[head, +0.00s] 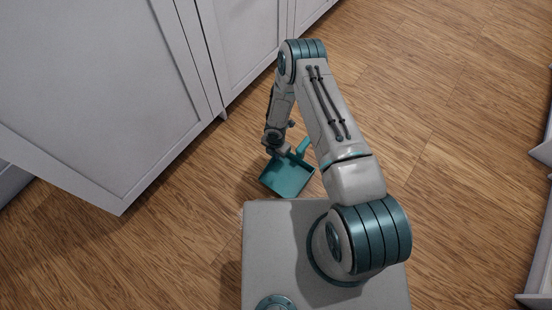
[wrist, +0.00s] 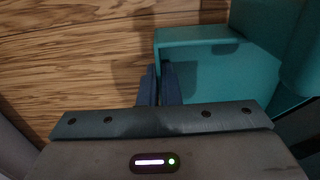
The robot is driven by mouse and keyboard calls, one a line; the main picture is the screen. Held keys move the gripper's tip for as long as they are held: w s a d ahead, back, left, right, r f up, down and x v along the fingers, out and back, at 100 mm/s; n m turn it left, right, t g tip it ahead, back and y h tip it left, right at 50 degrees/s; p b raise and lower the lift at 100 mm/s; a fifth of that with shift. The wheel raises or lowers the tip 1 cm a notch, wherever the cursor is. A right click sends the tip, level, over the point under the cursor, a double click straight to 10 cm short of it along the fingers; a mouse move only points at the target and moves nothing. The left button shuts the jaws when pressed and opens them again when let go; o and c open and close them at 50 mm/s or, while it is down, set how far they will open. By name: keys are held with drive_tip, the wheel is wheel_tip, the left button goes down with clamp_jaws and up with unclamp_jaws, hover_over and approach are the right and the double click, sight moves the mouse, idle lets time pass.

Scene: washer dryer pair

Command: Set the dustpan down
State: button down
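The teal dustpan (head: 287,178) is below my gripper in the head view, just beyond the front edge of my base. Its short handle (head: 303,147) points up and to the right. My gripper (head: 279,151) is at the dustpan's upper left edge. In the wrist view, the dark blue fingers of my gripper (wrist: 159,88) are close together with the dustpan's thin side wall (wrist: 157,50) between them. The dustpan (wrist: 215,70) fills the right of that view. Whether its underside touches the floor cannot be told.
Wooden floor (head: 445,120) lies around the dustpan and is open to the right. Pale cabinet fronts (head: 90,90) stand at the upper left, close to my arm. White furniture edges (head: 538,250) run along the far right.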

drive_tip(key=shift+f+b, duration=0.95)
drive_tip(key=shift+f, duration=1.05)
drive_tip(key=shift+f, duration=0.15)
drive_tip(key=c, duration=1.6)
unclamp_jaws()
drive_tip(key=shift+c, duration=0.2)
